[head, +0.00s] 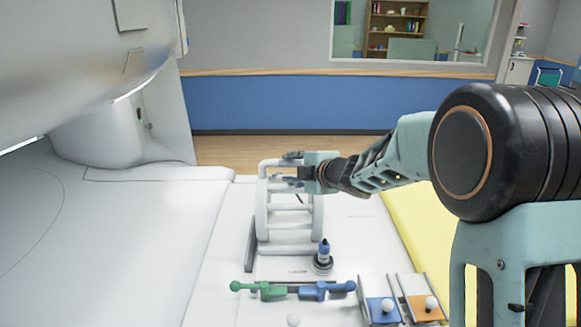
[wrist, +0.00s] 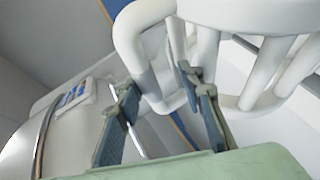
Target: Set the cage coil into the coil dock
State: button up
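The cage coil (head: 262,215), a white frame of rings and bars, stands upright on the white table in the head view. My gripper (head: 290,166) is at its upper end. In the wrist view the two fingers of my gripper (wrist: 158,88) are apart, with a bent white tube of the cage coil (wrist: 129,38) showing between or just beyond them. I see gaps beside the tube, and cannot tell how deep it sits between the fingers. A grey upright strip (head: 250,245) stands at the coil's lower left; I cannot tell whether it belongs to the coil dock.
A dark-blue-topped bottle (head: 323,256) stands right of the coil's foot. Green (head: 262,290) and blue (head: 318,290) handled pieces lie in front. Blue (head: 382,308) and orange (head: 422,306) trays are at front right. The scanner (head: 75,75) fills the left; a yellow pad (head: 425,225) lies right.

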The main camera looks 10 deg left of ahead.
jog(key=v, duration=1.2)
jog(key=shift+r, duration=0.2)
jog(key=shift+w, duration=0.1)
